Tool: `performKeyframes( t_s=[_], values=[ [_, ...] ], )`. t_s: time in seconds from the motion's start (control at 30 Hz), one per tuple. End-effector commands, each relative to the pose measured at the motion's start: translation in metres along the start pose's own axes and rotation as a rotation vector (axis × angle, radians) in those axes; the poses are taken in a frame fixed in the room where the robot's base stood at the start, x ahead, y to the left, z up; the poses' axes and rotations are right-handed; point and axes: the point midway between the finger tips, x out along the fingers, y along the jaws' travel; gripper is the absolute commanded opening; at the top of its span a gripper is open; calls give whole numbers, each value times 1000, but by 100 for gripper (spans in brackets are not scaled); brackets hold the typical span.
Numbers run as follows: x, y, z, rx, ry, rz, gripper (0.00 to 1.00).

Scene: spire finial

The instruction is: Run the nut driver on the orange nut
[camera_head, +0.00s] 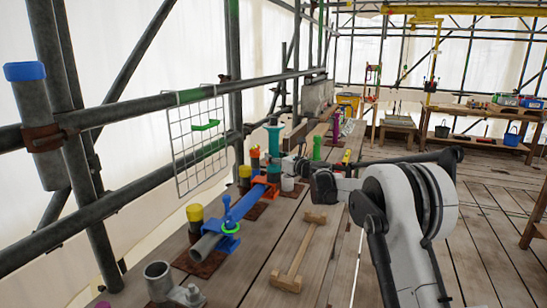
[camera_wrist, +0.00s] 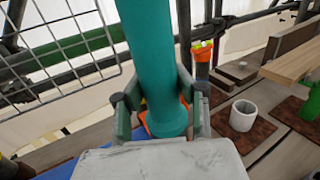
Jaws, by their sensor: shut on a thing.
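A teal upright tool, which looks like the nut driver (camera_head: 273,141), stands over the blue assembly in the head view. It fills the upper middle of the wrist view (camera_wrist: 150,60) and widens at its foot. My gripper (camera_head: 290,165) reaches in from the right and is shut on the teal tool; in the wrist view its fingers (camera_wrist: 157,105) sit on either side of it. Orange (camera_wrist: 143,122), likely the orange nut, shows around the tool's foot, mostly hidden. Orange also shows below the tool in the head view (camera_head: 262,182). Whether tool and nut are engaged cannot be told.
A blue bar (camera_head: 243,205) with a blue and green clamp (camera_head: 230,230) lies at lower left. Yellow-capped posts (camera_head: 195,214), a pale cup (camera_wrist: 243,115) and an orange-topped post (camera_wrist: 202,60) stand nearby. A wooden piece (camera_head: 300,250) lies on the planks. A wire grid (camera_head: 190,160) hangs behind.

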Motion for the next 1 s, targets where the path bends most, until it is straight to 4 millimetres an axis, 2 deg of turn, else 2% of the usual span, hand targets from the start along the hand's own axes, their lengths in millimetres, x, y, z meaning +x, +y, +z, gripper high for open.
performKeyframes(
  t_s=[0.57,1.0],
  values=[
    [1,2,-2,-2,2,4,0],
    [0,1,23,0,1,2,0]
  ],
)
